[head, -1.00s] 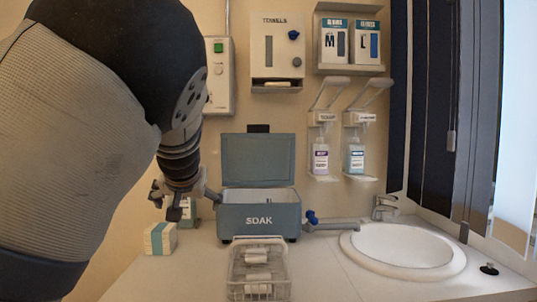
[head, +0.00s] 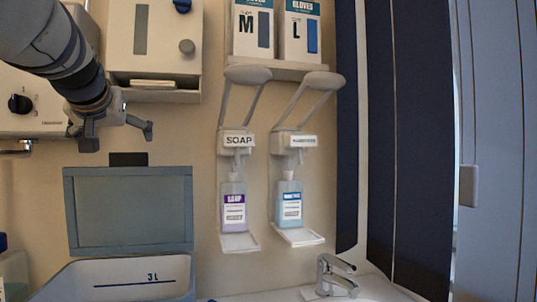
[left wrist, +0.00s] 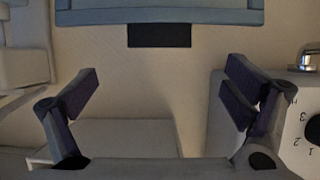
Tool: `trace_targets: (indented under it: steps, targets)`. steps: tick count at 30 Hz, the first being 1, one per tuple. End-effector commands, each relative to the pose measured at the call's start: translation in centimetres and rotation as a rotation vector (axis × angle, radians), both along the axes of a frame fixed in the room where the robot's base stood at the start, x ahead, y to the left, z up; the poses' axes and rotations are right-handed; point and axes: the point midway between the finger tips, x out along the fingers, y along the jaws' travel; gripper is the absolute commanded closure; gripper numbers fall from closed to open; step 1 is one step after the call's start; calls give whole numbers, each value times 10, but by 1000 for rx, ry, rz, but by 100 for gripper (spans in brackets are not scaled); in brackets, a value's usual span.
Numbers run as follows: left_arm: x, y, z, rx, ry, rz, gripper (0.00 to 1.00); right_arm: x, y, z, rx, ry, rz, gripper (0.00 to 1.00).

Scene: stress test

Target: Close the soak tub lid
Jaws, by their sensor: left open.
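The soak tub (head: 215,299) stands at the bottom left of the head view, with only its upper part in frame. Its inner wall carries a "3 L" line. Its blue-grey lid (head: 128,210) is open and stands upright at the back, with a dark tab (head: 128,159) on its top edge. My left gripper (head: 119,138) is open and empty, just above the tab in the picture. In the left wrist view, the lid edge (left wrist: 160,16) and tab (left wrist: 160,35) show at the top, beyond the spread fingers (left wrist: 162,92). My right gripper is not in view.
A towel dispenser (head: 150,50) and a control box with a knob (head: 22,115) are on the wall near my left gripper. Soap (head: 234,205) and blue bottle (head: 289,203) dispensers hang right of the lid. A tap (head: 335,275) stands at lower right.

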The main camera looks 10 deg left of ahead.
Motion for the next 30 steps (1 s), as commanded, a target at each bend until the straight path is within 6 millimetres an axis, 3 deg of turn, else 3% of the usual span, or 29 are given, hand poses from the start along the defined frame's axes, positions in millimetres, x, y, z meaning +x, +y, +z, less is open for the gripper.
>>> trace_targets:
  steps: [5, 12, 24, 26, 30]
  targets:
    - [19, 10, -9, -5, -2, -4, 5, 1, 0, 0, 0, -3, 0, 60]
    - [65, 35, -32, -3, 2, -1, 5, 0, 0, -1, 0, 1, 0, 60]
    - [78, 42, -37, -1, 1, -1, 5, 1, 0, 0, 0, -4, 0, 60]
    - [77, 42, -37, -1, 2, -1, 14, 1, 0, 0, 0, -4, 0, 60]
    - [78, 42, -37, -1, 2, -1, 46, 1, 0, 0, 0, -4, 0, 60]
